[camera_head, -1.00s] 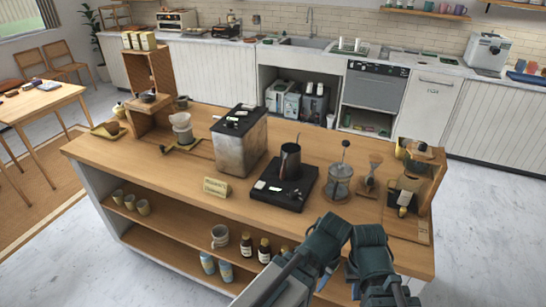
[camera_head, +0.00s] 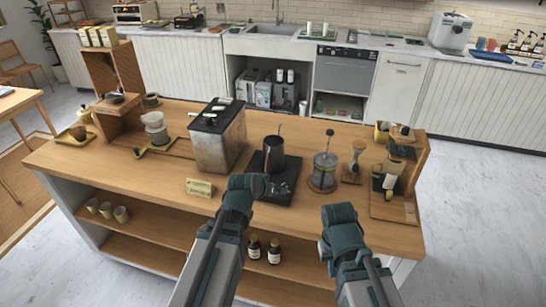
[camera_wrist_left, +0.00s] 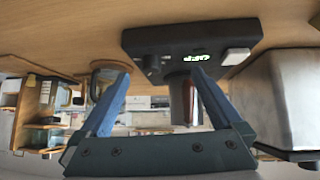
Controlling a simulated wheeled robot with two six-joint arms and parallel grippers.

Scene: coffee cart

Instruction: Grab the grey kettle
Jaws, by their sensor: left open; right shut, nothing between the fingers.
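The grey kettle (camera_head: 273,154), a dark pot, stands upright on a black scale-like base (camera_head: 254,163) on the wooden counter. My left gripper (camera_head: 267,187) is at the front of that base, just short of the kettle. In the left wrist view, which looks upside down, the open blue fingers (camera_wrist_left: 162,74) have the kettle (camera_wrist_left: 184,100) in the gap between them, nearer the right finger; no contact is clear. The black base (camera_wrist_left: 175,45) shows above it. My right gripper (camera_head: 328,252) is shut and empty at the counter's front edge, right of the kettle.
A metal box-like machine (camera_head: 218,140) stands close left of the base. A glass press (camera_head: 324,172) stands to its right. A wooden stand with coffee gear (camera_head: 409,207) is at the right end. A small sign (camera_head: 199,188) is at the front. Bare counter lies front left.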

